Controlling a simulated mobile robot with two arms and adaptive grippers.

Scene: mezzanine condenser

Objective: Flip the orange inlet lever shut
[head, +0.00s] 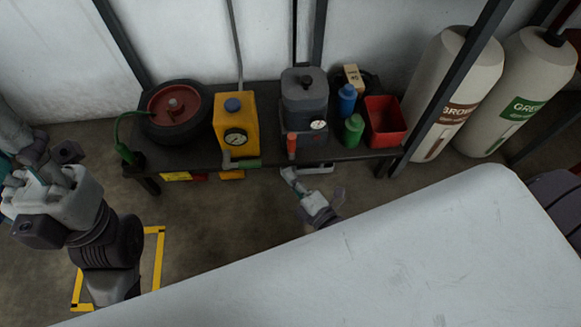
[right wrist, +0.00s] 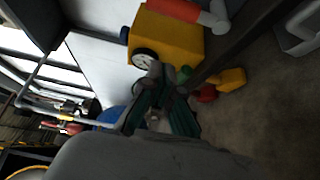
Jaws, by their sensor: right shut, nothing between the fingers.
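The orange inlet lever (head: 291,146) stands upright on the front of a dark grey unit (head: 304,100) with a gauge. Its handle (right wrist: 172,9) also shows at the top of the right wrist view, joined to a pale elbow. My right gripper (head: 315,203) is below and slightly right of the lever in the head view, apart from it. Its fingers (right wrist: 160,100) are shut and empty in the right wrist view. My left arm is at the left edge of the head view; its finger state is unclear.
A yellow unit (head: 236,126) with a green lever (head: 246,163) stands left of the grey unit on a low black bench. A wheel (head: 176,107), bottles, a red bin (head: 385,121) and gas cylinders (head: 455,85) are nearby. A white surface (head: 350,262) fills the lower foreground.

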